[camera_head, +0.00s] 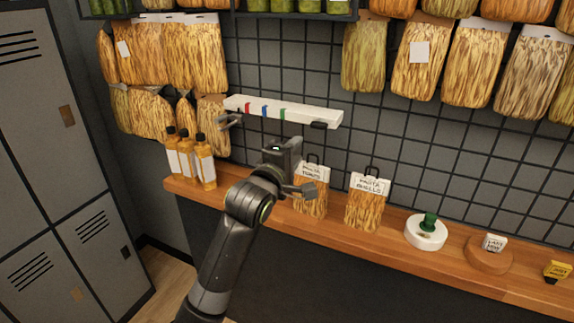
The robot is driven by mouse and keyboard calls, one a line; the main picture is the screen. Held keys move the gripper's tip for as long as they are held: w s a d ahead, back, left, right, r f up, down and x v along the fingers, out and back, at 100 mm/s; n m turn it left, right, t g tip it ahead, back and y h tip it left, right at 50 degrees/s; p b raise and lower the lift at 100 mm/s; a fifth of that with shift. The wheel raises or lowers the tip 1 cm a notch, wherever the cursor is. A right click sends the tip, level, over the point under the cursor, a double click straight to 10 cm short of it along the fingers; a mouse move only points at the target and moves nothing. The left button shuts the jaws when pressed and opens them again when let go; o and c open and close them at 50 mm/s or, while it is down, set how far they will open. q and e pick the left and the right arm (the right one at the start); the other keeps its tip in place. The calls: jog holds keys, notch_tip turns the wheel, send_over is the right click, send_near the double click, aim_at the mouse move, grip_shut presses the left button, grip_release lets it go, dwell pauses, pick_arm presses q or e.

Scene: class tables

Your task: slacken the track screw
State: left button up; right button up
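I cannot make out a screw on the track. My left gripper (283,152) is raised above the counter, just below the track in the picture. Its fingertips are not clear, so I cannot tell whether it is open or holds anything. My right gripper is out of view.
On the wooden counter (455,272) stand several amber bottles (204,162), two pasta bags, one partly behind my arm (367,202), a white round base (426,236) with a green knob (429,222), and a wooden disc (489,258). Bags hang above. Grey lockers (50,150) stand left.

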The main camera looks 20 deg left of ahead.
pick_arm(q)
jog(key=shift+s, duration=1.9)
jog(key=shift+a, duration=0.1)
jog(key=w+a+f+m+g+y, duration=0.1)
jog(key=a+f+m+g, duration=0.1)
jog(key=f, duration=1)
jog(key=w+a+f+m+g, duration=0.2)
jog(key=f+g, duration=0.1)
jog(key=f, duration=0.9)
jog(key=s+a+f+m+g, duration=0.2)
jog(key=s+f, duration=0.3)
jog(key=f, duration=0.7)
jog(key=s+a+f+m+g, duration=0.1)
jog(key=s+f+m+g, duration=0.3)
jog(key=f, duration=0.7)
jog(key=s+a+f+m+g, duration=0.1)
jog(key=s+f+m+g, duration=0.15)
jog(key=s+f, duration=1.65)
jog(key=s+f+m+g, duration=0.1)
jog(key=s+f+m, duration=0.1)
jog(key=s, duration=1.1)
jog(key=s+d+f+m+g, duration=0.1)
jog(key=s+f, duration=0.4)
jog(key=s, duration=0.8)
jog(key=shift+s+f+m+g+y, duration=0.35)
jog(key=shift+m+g, duration=0.3)
jog(key=shift+m, duration=0.3)
